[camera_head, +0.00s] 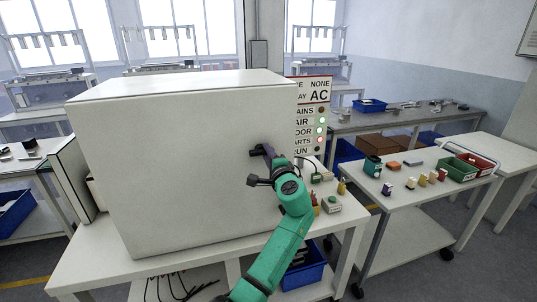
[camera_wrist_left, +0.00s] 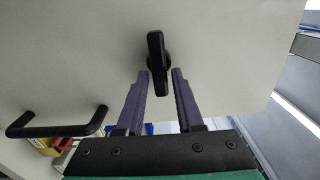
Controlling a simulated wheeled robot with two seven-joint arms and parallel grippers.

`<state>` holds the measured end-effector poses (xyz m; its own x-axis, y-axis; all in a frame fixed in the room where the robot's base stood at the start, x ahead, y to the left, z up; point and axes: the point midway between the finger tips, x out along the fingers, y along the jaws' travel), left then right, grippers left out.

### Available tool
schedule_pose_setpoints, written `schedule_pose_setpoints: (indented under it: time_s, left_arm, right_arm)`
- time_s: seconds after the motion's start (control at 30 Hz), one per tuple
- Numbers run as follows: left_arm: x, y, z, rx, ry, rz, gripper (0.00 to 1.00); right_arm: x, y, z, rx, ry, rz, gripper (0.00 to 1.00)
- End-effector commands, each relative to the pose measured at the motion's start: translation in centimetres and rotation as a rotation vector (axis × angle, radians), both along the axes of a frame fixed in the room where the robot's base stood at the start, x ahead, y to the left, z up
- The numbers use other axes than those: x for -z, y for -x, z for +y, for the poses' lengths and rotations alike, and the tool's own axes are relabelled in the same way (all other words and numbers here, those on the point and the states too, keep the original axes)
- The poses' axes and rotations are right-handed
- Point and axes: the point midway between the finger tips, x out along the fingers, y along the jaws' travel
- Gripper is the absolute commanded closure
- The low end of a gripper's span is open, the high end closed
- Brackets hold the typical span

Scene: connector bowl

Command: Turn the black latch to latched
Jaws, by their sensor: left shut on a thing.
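The black latch (camera_wrist_left: 156,62) is on the front of a white cabinet (camera_head: 170,160). In the left wrist view the latch bar runs roughly up and down the picture. My left gripper (camera_wrist_left: 161,78) has its purple fingers on either side of the lower part of the latch and is shut on it. In the head view my left gripper (camera_head: 267,153) is at the right part of the cabinet front, and the latch is largely hidden there. A black bar handle (camera_wrist_left: 58,122) is on the same face at lower left in the wrist view. My right gripper is not in view.
A status sign (camera_head: 311,110) with several lamps stands behind the cabinet's right side. A white side table (camera_head: 400,210) at right holds small coloured parts and a green bin (camera_head: 458,168). A blue bin (camera_head: 303,274) is below the cabinet's table.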

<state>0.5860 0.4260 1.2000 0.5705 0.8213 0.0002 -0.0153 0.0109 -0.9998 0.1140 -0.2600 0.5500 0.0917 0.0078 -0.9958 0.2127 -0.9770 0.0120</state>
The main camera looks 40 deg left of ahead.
Motion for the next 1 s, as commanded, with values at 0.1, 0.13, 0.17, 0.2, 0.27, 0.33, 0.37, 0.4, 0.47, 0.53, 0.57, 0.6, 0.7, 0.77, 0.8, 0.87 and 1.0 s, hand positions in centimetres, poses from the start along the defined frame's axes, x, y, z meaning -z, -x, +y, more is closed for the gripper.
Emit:
schedule_pose_setpoints:
  time_s: [0.1, 0.13, 0.17, 0.2, 0.27, 0.33, 0.37, 0.4, 0.47, 0.53, 0.57, 0.6, 0.7, 0.77, 0.8, 0.87, 1.0]
  left_arm:
    - [-0.4, 0.1, 0.2, -0.004, -0.005, -0.005, 1.0]
    - [-0.4, 0.1, 0.2, -0.004, -0.005, -0.005, 1.0]
    - [-0.4, 0.1, 0.2, -0.004, -0.005, -0.006, 1.0]
    - [-0.4, 0.1, 0.2, -0.004, -0.005, -0.006, 1.0]
    - [-0.4, 0.1, 0.2, -0.004, -0.005, -0.006, 0.47]
    - [-0.3, 0.1, 0.2, -0.003, -0.004, -0.005, 0.47]
    - [-0.3, 0.1, 0.1, -0.003, -0.004, -0.005, 0.47]
    - [-0.3, 0.1, 0.1, -0.003, -0.003, -0.005, 0.47]
    - [-0.2, 0.0, 0.1, -0.002, -0.003, -0.005, 0.47]
    - [-0.2, 0.1, 0.1, -0.002, -0.002, -0.004, 0.47]
    - [-0.2, 0.1, 0.0, -0.001, -0.002, -0.004, 0.47]
    - [-0.1, 0.1, -0.1, -0.001, -0.002, -0.004, 0.47]
    - [0.1, 0.7, -0.9, 0.0, 0.0, -0.005, 0.47]
    - [0.2, 1.2, -1.8, 0.002, 0.0, -0.006, 0.47]
    - [0.4, 1.8, -2.5, 0.001, 0.002, -0.006, 0.47]
    - [0.5, 2.7, -3.8, 0.001, 0.002, -0.007, 0.47]
    - [0.6, 5.1, -7.1, 0.0, 0.002, -0.007, 0.47]
  right_arm:
    - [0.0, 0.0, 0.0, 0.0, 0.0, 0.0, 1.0]
    - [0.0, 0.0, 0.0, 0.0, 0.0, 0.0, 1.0]
    - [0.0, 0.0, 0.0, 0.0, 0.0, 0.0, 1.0]
    - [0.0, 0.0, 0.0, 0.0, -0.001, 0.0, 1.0]
    - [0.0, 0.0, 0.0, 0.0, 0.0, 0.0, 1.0]
    - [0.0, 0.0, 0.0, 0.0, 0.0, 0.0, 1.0]
    - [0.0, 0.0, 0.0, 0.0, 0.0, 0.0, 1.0]
    - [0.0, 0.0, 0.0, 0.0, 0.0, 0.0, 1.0]
    - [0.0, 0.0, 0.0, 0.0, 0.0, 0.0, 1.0]
    - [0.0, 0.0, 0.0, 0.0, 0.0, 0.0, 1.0]
    - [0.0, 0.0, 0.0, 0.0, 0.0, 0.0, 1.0]
    - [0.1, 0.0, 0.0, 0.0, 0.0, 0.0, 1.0]
    - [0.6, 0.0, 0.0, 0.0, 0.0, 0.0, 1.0]
    - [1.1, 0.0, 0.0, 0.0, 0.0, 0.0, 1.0]
    - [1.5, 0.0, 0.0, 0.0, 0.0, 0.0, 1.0]
    - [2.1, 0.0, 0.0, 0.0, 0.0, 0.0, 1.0]
    - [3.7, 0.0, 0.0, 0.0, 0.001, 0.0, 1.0]
